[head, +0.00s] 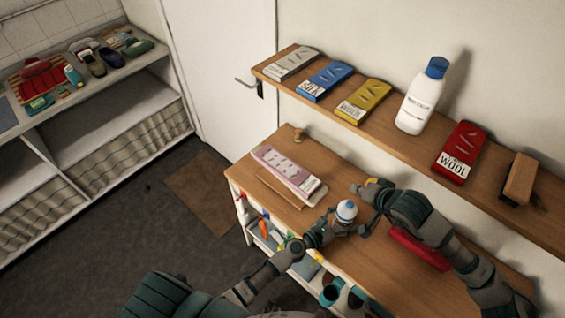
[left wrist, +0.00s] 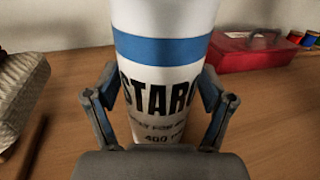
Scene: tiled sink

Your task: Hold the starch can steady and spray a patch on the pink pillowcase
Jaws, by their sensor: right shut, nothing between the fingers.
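The starch can (head: 346,211) stands upright on the wooden table, white with a blue band; its lettering fills the left wrist view (left wrist: 165,75). My left gripper (head: 322,232) has a finger against each side of the can, low on its body, and is shut on it. It also shows in the left wrist view (left wrist: 160,105). My right gripper (head: 360,190) is shut and empty, just right of and behind the can's top. The pink pillowcase (head: 278,161) lies folded flat on the table, up and left of the can. The spray top is small in the head view.
A red box (head: 420,247) lies on the table, partly behind my right arm. A wall shelf (head: 395,140) above holds coloured packets, a white bottle (head: 420,97) and a brush (head: 520,179). A small wooden knob (head: 298,134) stands behind the pillowcase.

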